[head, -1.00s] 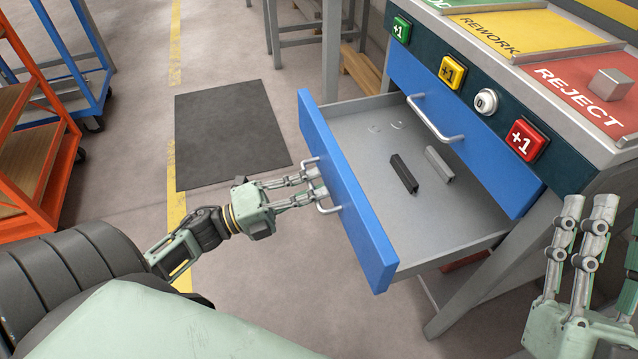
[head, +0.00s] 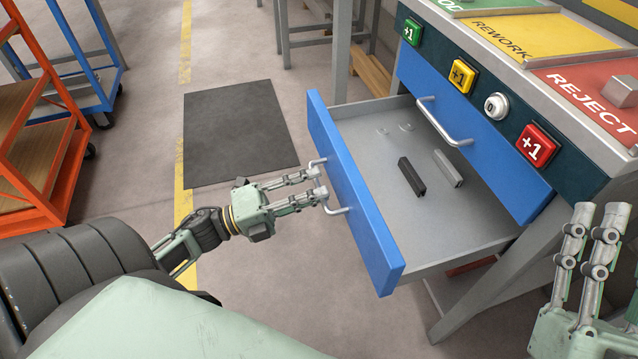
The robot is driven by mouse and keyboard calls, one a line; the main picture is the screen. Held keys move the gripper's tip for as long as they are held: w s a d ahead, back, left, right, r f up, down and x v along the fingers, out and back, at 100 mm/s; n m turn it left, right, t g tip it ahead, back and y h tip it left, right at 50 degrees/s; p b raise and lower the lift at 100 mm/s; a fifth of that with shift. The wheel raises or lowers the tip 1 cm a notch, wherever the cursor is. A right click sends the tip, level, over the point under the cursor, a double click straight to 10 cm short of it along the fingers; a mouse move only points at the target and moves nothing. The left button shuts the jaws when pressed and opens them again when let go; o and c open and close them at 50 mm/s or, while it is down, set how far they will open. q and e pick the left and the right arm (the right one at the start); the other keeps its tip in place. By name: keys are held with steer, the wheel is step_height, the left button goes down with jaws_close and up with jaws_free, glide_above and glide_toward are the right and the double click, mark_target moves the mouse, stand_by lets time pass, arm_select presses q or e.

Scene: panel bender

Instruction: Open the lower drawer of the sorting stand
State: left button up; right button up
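The sorting stand's lower drawer (head: 372,225) has a blue front and a grey tray, and is pulled well out of the stand. A dark bar (head: 411,177) and a grey bar (head: 447,168) lie inside it. Its silver handle (head: 338,210) is on the outer face of the front. My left gripper (head: 322,184) is at this handle, its fingers apart and pointing at it. Contact is hard to judge. My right gripper (head: 592,240) is at the lower right, fingers apart and pointing up, empty and partly cut off by the frame.
The closed upper drawer (head: 480,140) has its own handle. Above it are buttons and the stand's coloured top, with a metal block (head: 621,91) on the red area. An orange rack (head: 45,150) and a blue cart (head: 85,85) stand left. The floor around the dark mat (head: 240,130) is clear.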

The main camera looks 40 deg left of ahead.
arm_select(q)
steer(key=v, duration=1)
steer(key=shift+s, duration=0.2)
steer(key=shift+a, duration=0.15)
